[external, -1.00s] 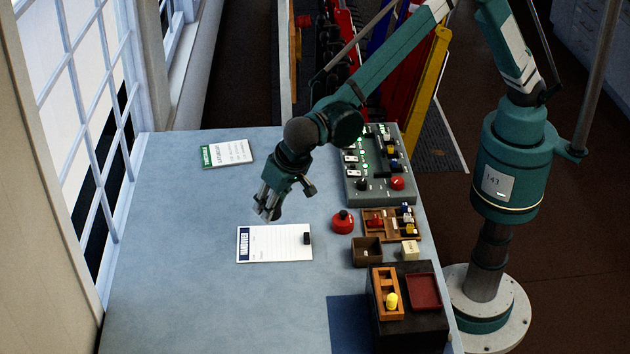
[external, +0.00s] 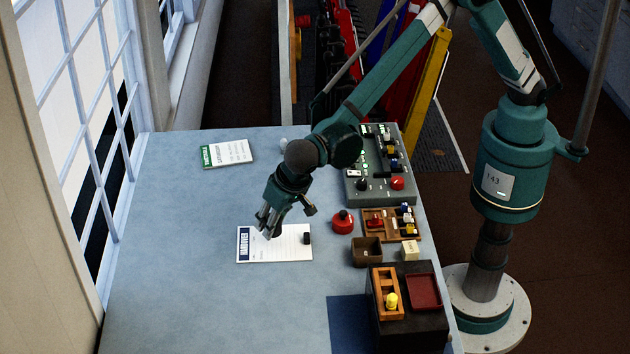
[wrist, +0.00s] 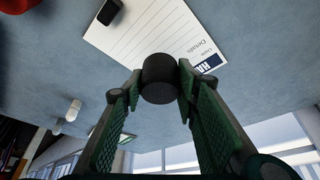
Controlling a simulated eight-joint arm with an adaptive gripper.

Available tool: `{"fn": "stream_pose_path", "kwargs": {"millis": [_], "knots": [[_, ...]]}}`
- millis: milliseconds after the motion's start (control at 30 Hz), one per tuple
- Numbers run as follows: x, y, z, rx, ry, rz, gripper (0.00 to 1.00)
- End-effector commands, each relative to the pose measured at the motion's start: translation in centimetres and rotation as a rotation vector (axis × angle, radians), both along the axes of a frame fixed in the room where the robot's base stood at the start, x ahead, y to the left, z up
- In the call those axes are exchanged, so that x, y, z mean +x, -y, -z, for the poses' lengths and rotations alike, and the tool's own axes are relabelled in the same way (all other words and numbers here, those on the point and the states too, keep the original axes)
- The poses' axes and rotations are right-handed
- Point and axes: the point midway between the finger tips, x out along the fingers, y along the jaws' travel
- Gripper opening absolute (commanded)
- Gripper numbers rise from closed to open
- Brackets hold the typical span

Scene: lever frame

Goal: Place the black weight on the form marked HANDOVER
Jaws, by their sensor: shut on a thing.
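In the wrist view my gripper (wrist: 158,85) is shut on the black weight (wrist: 160,78), a dark round piece between the green fingertips. The HANDOVER form (wrist: 150,38) shows behind the weight, its heading partly hidden. I cannot tell how far above the form the weight is. In the external view the weight is hard to make out.
A small black block (external: 307,238) lies on the form's right edge. A red button (external: 343,221), a brown box (external: 367,251) and a control panel (external: 372,185) stand to the right. A green-headed TIMETABLE sheet (external: 228,153) lies farther back. The table's left side is clear.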

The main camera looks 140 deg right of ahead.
Motion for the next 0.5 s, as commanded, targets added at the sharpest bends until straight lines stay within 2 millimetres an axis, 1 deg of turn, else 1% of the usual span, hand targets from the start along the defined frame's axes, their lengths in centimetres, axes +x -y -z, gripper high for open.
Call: {"fn": "stream_pose_path", "kwargs": {"millis": [300,367,500], "knots": [[0.0,0.0,0.2,0.000,0.000,0.000,0.14],[0.0,0.0,0.5,0.000,0.000,0.000,0.14],[0.0,0.0,1.9,0.000,0.000,0.000,0.14]]}}
